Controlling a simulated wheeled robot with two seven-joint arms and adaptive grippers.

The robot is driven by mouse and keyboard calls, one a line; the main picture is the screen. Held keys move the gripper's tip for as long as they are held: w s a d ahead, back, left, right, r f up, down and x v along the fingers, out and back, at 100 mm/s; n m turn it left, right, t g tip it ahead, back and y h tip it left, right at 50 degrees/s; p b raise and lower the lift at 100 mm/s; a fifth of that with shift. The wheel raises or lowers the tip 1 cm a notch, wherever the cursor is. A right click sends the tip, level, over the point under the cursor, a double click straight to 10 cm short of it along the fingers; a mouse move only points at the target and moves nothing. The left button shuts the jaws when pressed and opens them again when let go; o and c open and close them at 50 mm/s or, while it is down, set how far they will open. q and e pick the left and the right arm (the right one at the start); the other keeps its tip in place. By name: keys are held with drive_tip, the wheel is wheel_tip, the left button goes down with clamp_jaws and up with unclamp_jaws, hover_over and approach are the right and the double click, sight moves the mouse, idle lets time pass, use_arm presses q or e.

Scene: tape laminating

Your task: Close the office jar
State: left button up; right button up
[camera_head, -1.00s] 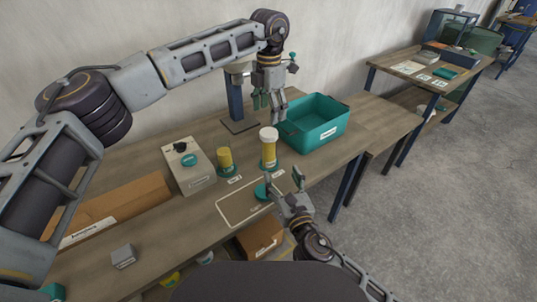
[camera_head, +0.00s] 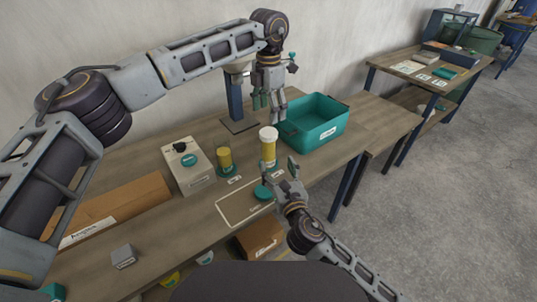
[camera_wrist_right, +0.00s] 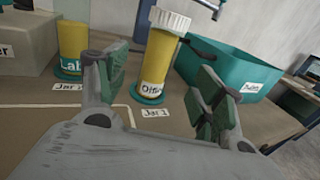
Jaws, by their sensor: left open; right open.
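The office jar (camera_head: 269,153) is a yellow cylinder on a teal round base, with a white ribbed cap (camera_head: 268,133) on top. In the right wrist view the jar (camera_wrist_right: 156,62) shows between the fingers, further off, with part of its label and its cap (camera_wrist_right: 170,20). I cannot tell how tightly the cap sits. My left gripper (camera_head: 268,105) is open, pointing down just above the cap and apart from it. My right gripper (camera_head: 279,174) is open and empty in front of the jar; its fingers also show in the right wrist view (camera_wrist_right: 155,88).
Another yellow jar (camera_head: 224,160) stands left of the office jar, beside a grey box (camera_head: 190,172). A teal bin (camera_head: 318,135) stands to the right. A brown carton (camera_head: 115,208) is at left.

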sight(271, 151)
drive_tip(key=shift+x, duration=4.8)
clamp_jaws()
use_arm(q)
drive_tip(key=shift+s+d+f, duration=0.1)
drive_tip(key=shift+s+f, duration=0.05)
drive_tip(key=shift+f, duration=0.3)
drive_tip(key=shift+d, duration=0.25)
drive_tip(key=n, duration=0.5)
drive_tip(key=shift+r, duration=0.25)
drive_tip(key=n, duration=0.5)
drive_tip(key=shift+a+r+n, duration=0.15)
drive_tip(key=shift+r+n, duration=0.05)
drive_tip(key=shift+n, duration=0.1)
drive_tip(key=n, duration=0.5)
drive_tip(key=shift+a+n, duration=0.15)
drive_tip(key=shift+n, duration=0.15)
drive_tip(key=n, duration=0.6)
